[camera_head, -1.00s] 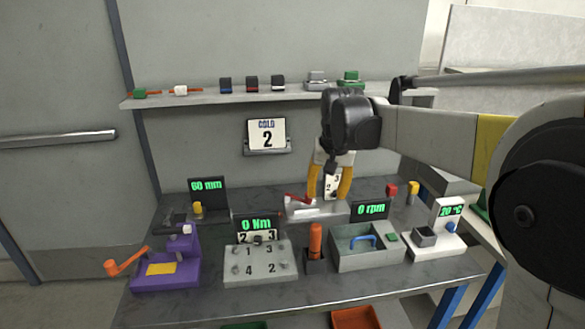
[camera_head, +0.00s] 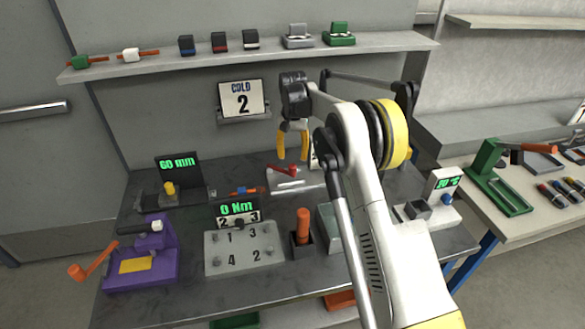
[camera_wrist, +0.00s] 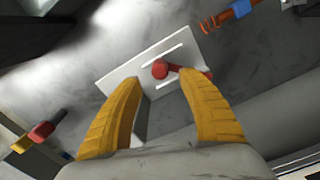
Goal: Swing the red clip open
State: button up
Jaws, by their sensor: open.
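The red clip (camera_head: 284,169) sits on a pale plate-like fixture (camera_head: 310,181) at the back middle of the bench. In the wrist view the clip (camera_wrist: 160,69) shows a round red end, with a red arm running right behind my right finger. The plate with its light slots (camera_wrist: 120,72) lies around it. My gripper (camera_head: 292,158) has yellow fingers, open and pointing down just above the clip. In the wrist view my gripper (camera_wrist: 158,78) has the clip's round end between its fingertips. Whether a finger touches the clip cannot be told.
An orange-and-blue tool (camera_head: 243,191) lies left of the fixture. The 60 mm display (camera_head: 178,166), numbered block (camera_head: 243,248), orange-handled holder (camera_head: 302,232) and purple press (camera_head: 150,258) stand around it. My arm hides part of the bench's right side.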

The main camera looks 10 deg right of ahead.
aim_at(293, 164)
notch_tip(293, 164, down, 6)
jog(key=shift+r+b, duration=0.25)
jog(key=shift+b, duration=0.4)
grip_shut()
